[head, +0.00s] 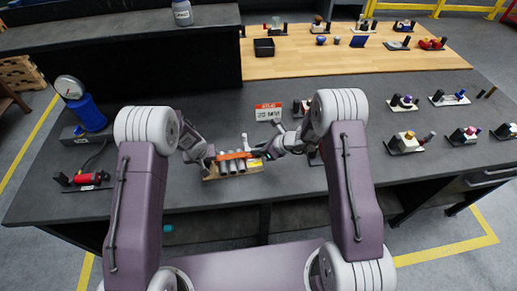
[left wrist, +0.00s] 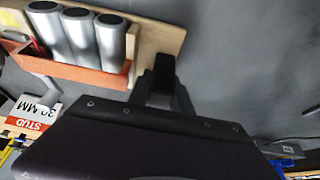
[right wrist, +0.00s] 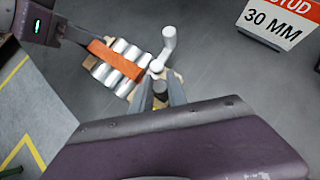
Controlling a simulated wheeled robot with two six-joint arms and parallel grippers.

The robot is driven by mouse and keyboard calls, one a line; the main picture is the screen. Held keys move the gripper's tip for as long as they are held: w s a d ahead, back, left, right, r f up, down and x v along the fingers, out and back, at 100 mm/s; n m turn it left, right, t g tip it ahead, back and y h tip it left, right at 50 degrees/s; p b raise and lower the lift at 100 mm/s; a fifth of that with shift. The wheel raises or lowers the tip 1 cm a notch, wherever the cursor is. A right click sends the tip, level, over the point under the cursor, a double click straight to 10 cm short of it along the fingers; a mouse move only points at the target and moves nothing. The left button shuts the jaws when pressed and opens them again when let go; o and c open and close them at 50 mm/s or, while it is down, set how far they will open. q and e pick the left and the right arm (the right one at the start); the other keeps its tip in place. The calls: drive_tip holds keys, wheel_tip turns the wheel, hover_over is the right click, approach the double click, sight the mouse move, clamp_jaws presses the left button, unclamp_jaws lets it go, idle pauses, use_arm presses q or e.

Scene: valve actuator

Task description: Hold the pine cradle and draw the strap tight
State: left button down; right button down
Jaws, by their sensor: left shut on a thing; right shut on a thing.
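The pine cradle (head: 212,175) sits on the dark bench and holds several silver tubes (head: 233,167) side by side. The orange strap (head: 235,155) runs across the tubes; it also shows in the right wrist view (right wrist: 113,57). My left gripper (head: 209,156) is shut on the end of the cradle, whose pale wood shows in the left wrist view (left wrist: 160,35). My right gripper (right wrist: 161,92) is shut on a small dark grip beside the strap's other end. A pale bent lever (right wrist: 167,45) stands next to it. The fingers partly hide how grip and strap join.
A sign reading 30 MM (head: 268,112) stands behind the cradle. A blue device with a gauge (head: 86,112) and a red item (head: 88,179) are at the left. Several small fixtures (head: 405,143) stand at the right.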

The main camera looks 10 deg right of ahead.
use_arm(q)
drive_tip(key=shift+s+f, duration=0.25)
drive_tip(key=shift+f, duration=0.05)
idle(0.4)
drive_tip(key=shift+a, duration=0.1)
use_arm(e)
drive_tip(key=d, duration=0.6)
drive_tip(key=shift+w+d, duration=0.15)
drive_tip(key=shift+w, duration=0.1)
drive_tip(key=c, duration=1.3)
unclamp_jaws()
drive_tip(key=v, duration=1.2)
